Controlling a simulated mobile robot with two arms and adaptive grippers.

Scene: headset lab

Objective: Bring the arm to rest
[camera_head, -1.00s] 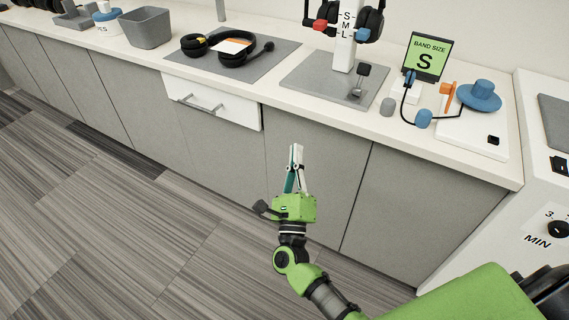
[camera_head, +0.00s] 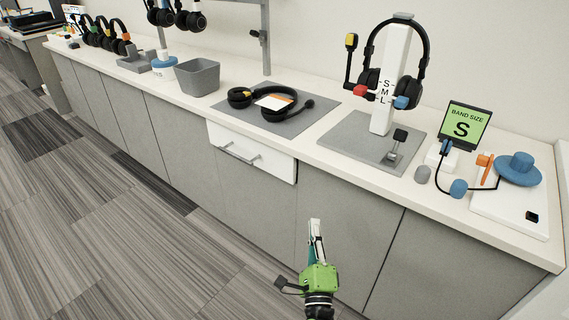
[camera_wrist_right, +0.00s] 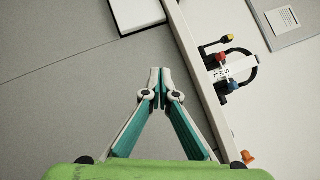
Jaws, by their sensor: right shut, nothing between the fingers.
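My right gripper (camera_head: 315,228) is in the lower middle of the head view, in front of the grey cabinet doors and below the counter edge. Its fingers point up and away from me. In the right wrist view its fingertips (camera_wrist_right: 160,72) meet, with nothing between them. It touches nothing that I can see. My left gripper is in neither view.
The white counter (camera_head: 340,165) runs along the wall, with a headset on a white stand (camera_head: 393,75), another headset on a grey mat (camera_head: 235,112), a grey bin (camera_head: 199,77) and a green "BAND SIZE S" sign (camera_head: 466,127). A white drawer (camera_head: 250,155) sits below. Floor at left is clear.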

